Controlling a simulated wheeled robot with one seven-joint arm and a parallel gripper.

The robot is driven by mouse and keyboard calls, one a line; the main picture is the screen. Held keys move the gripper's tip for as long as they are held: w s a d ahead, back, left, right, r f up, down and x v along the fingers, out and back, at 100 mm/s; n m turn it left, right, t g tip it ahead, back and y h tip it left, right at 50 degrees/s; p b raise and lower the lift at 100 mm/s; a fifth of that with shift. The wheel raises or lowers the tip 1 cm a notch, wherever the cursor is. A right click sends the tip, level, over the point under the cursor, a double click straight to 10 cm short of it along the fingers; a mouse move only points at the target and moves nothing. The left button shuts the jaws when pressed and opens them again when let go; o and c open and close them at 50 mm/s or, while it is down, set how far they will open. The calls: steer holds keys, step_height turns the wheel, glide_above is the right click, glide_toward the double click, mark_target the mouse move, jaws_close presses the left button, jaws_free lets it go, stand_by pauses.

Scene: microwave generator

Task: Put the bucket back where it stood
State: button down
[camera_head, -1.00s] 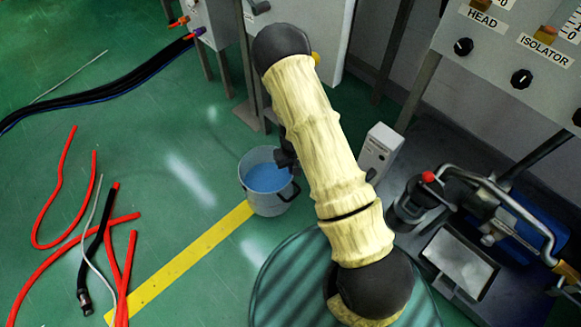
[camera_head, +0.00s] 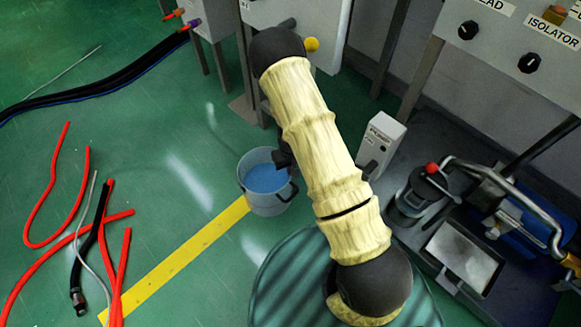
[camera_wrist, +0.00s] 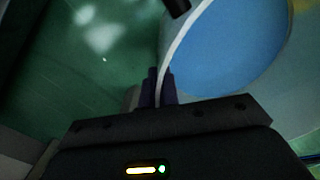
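The grey metal bucket (camera_head: 268,200) holds blue liquid (camera_head: 265,178) and is upright at the end of the yellow floor stripe, left of my arm. In the wrist view its pale rim runs between my two dark fingers, with the blue liquid (camera_wrist: 228,45) to the right. My gripper (camera_wrist: 160,78) is shut on the rim. In the head view the gripper is at the bucket's right rim, partly hidden by my arm. I cannot tell whether the bucket's base touches the floor.
The yellow stripe (camera_head: 175,260) crosses the green floor. Red hoses (camera_head: 122,270) and a black cable (camera_head: 85,262) lie at left. Cabinets on legs stand behind. A grey box (camera_head: 380,143) and a pump unit stand at right. A green drum (camera_head: 275,285) is in front.

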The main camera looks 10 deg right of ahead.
steer(key=c, duration=1.7)
jaws_free()
step_height(320, 180, up, 12)
steer(key=p, duration=0.8)
steer(key=shift+r, duration=0.1)
